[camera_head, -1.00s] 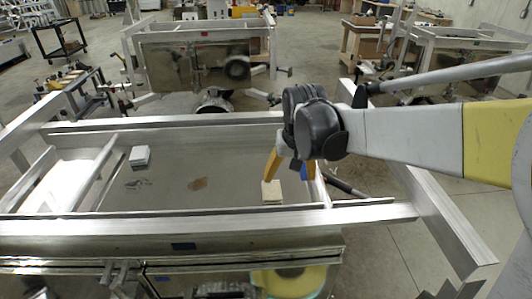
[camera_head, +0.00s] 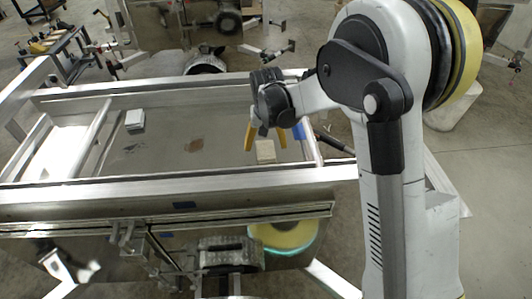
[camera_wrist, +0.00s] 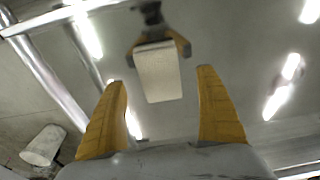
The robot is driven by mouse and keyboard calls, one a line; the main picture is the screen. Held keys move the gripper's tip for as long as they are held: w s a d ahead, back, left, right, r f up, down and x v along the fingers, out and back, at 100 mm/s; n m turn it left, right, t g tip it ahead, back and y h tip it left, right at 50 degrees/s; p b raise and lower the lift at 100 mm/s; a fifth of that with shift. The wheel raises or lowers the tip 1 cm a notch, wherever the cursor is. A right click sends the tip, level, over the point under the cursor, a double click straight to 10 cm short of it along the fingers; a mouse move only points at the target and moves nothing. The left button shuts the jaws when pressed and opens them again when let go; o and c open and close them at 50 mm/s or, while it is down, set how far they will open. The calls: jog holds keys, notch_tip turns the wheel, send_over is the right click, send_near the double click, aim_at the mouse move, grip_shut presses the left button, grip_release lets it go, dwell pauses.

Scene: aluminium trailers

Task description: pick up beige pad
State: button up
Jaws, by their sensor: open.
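The beige pad (camera_head: 265,150) is a small light block lying on the shiny metal panel of the trailer, near its right end. In the head view my gripper (camera_head: 266,142) hangs over it, with one yellow finger to each side in the picture. In the wrist view the pad (camera_wrist: 158,72) lies ahead, between and beyond the fingertips of my open gripper (camera_wrist: 162,78). It looks apart from both fingers. A mirrored image of my gripper shows in the panel behind the pad.
Aluminium rails (camera_head: 180,186) frame the panel. A pale grey-white block (camera_head: 135,119) lies on its left part. Another trailer and a dark cart (camera_head: 62,57) stand farther back.

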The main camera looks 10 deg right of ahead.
aim_at(266, 150)
jog(key=f, duration=0.4)
jog(key=shift+w, duration=0.35)
jog(key=shift+r, duration=0.1)
jog(key=c, duration=1.3)
jog(key=shift+o, duration=0.2)
jog(key=shift+r, duration=0.45)
jog(key=r, duration=0.2)
jog(key=d+r, duration=0.1)
jog(key=r, duration=0.1)
jog(key=shift+s, duration=0.35)
jog(key=s+d+r, duration=0.6)
jog(key=s+d, duration=0.1)
jog(key=shift+d+p, duration=0.4)
jog(key=shift+s, duration=0.1)
